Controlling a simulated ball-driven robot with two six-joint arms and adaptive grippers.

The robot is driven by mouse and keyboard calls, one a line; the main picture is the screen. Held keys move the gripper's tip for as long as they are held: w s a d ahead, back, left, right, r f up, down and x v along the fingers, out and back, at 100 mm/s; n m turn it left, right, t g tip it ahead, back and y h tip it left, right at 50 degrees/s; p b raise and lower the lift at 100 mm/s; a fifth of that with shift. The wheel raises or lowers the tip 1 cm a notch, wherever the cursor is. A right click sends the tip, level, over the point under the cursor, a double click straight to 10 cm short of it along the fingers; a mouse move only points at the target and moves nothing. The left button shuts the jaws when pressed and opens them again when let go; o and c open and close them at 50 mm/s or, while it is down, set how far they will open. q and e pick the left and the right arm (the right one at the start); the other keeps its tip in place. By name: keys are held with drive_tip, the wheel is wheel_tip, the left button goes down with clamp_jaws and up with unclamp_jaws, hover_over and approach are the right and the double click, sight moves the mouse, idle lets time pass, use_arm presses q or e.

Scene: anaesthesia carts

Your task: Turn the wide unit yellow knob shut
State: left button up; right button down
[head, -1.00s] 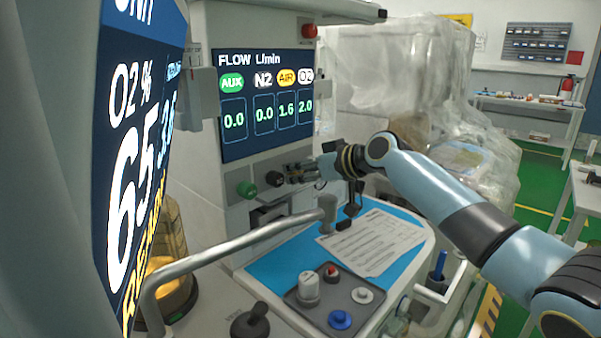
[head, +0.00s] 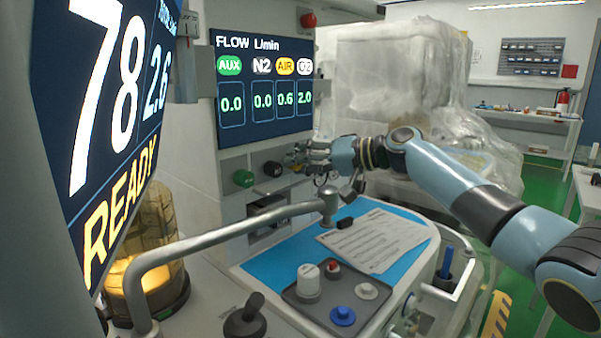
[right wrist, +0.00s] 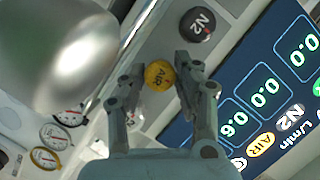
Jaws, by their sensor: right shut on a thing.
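The yellow AIR knob (right wrist: 159,75) sits between the two fingers of my right gripper (right wrist: 158,80) in the right wrist view, and the gripper is shut on it. In the head view my right gripper (head: 304,157) is at the panel under the flow screen and hides most of the knob. The flow screen (head: 264,84) reads 0.6 for AIR, 0.0 for AUX and N2, and 2.0 for O2. The black N2 knob (head: 273,168) and the green AUX knob (head: 243,178) are left of the gripper. My left gripper is not in view.
A grey rail (head: 235,235) crosses in front of the blue worktop (head: 262,272). A paper sheet (head: 372,240) and a tray of small knobs (head: 313,311) lie there. A large READY screen (head: 110,120) stands at left. A plastic-wrapped unit (head: 400,80) is behind my arm.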

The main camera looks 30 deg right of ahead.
drive_tip(key=shift+f+m+y+b, duration=0.15)
drive_tip(key=shift+m+y+b, duration=0.25)
drive_tip(key=shift+m+b, duration=0.35)
drive_tip(key=c, duration=1.2)
unclamp_jaws()
drive_tip(key=shift+d, duration=0.1)
drive_tip(key=shift+c, duration=0.2)
drive_tip(key=v, duration=1.2)
drive_tip(key=shift+f, duration=0.1)
